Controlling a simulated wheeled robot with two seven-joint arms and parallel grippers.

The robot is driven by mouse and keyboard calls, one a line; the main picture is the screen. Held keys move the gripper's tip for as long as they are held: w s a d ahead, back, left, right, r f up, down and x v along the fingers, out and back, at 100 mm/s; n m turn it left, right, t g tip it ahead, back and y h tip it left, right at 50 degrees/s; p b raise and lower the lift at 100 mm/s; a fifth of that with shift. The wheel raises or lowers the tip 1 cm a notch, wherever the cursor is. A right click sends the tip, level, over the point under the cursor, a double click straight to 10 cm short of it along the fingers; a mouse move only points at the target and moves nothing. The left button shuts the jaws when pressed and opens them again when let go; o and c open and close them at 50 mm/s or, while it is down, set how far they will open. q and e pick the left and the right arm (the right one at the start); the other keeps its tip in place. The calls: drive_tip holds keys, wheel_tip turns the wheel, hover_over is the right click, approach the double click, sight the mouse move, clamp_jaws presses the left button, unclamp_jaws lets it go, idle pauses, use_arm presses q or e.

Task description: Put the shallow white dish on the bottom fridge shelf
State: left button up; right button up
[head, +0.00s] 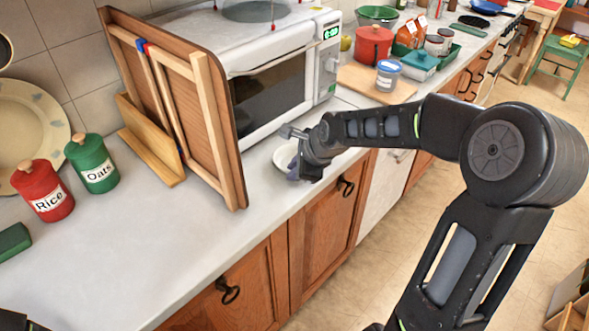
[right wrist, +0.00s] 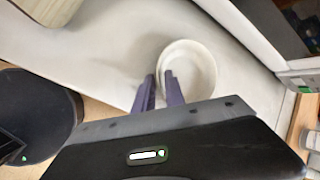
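The shallow white dish (head: 285,156) sits on the countertop in front of the microwave, partly hidden behind my right gripper in the head view. In the right wrist view the dish (right wrist: 200,75) is round and looks empty. My right gripper (head: 298,172) is at the dish's near edge. In the right wrist view its two purple fingers (right wrist: 158,80) stand apart, one on each side of the dish's rim, with a gap between them. I cannot tell whether either finger touches the rim. My left gripper does not show. No fridge or shelf is in view.
A white microwave (head: 270,85) stands behind the dish. A wooden rack with boards (head: 190,110) stands to its left. Red and green canisters (head: 92,163) are further left. A cutting board (head: 375,84) with a tub lies to the right. The counter front (head: 190,240) is clear.

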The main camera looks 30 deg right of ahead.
drive_tip(key=shift+r, duration=0.2)
drive_tip(key=shift+s+d+r, duration=0.1)
drive_tip(key=shift+s+r, duration=0.15)
drive_tip(key=shift+r, duration=0.05)
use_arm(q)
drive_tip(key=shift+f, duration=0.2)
use_arm(e)
drive_tip(key=a+v, duration=0.1)
drive_tip(key=v, duration=1)
drive_tip(key=shift+d, duration=0.35)
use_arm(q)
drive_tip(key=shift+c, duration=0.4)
use_arm(e)
drive_tip(key=shift+s, duration=0.1)
